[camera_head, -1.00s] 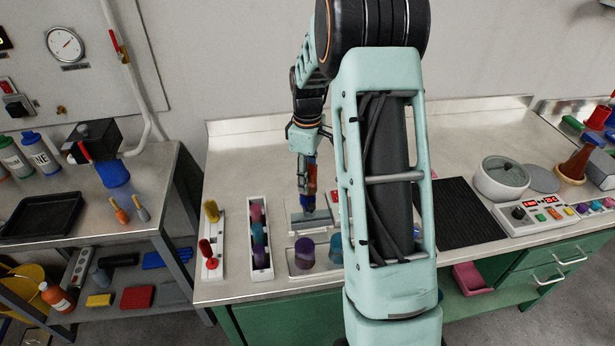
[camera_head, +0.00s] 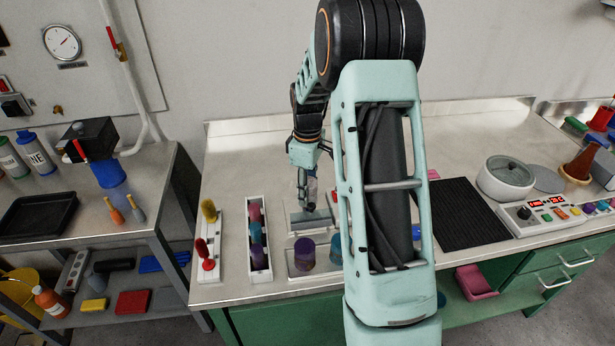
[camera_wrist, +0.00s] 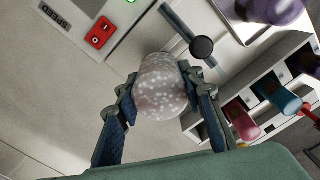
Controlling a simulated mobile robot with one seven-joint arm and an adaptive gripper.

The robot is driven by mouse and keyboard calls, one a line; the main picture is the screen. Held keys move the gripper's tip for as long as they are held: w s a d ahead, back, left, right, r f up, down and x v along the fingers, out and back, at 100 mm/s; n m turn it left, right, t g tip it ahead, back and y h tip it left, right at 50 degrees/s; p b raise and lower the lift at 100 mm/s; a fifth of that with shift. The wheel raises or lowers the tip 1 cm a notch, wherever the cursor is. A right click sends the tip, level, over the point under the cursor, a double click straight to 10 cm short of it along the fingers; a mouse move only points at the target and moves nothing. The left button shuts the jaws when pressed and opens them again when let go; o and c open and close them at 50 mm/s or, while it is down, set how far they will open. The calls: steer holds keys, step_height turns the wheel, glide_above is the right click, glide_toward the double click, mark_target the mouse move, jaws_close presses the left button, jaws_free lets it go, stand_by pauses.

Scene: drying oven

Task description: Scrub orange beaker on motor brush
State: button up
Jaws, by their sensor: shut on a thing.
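My gripper (camera_wrist: 160,98) is shut on a rounded beaker (camera_wrist: 162,85) in the wrist view. The beaker looks pinkish grey with many pale spots, not plainly orange. In the head view my gripper (camera_head: 307,192) is small and holds it over the middle of the bench; the beaker is hard to make out there. A pale box marked SPEED (camera_wrist: 85,25) with a red switch (camera_wrist: 100,33) lies beyond the beaker in the wrist view. Whether brush bristles are inside or behind the beaker is hidden.
A purple beaker (camera_head: 304,255) stands on a tray in front of my gripper. A rack of coloured beakers (camera_head: 257,238) and a holder with red and yellow brushes (camera_head: 209,240) stand left. A black mat (camera_head: 466,213) lies right. My arm hides part of the bench.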

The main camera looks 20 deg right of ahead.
steer(key=shift+f+b, duration=0.35)
steer(key=shift+f, duration=0.35)
steer(key=shift+r, duration=0.15)
stand_by(0.8)
steer(key=shift+r+p, duration=0.45)
steer(key=shift+r, duration=0.05)
stand_by(0.9)
steer(key=shift+r+p, duration=2.3)
steer(key=shift+r, duration=1.3)
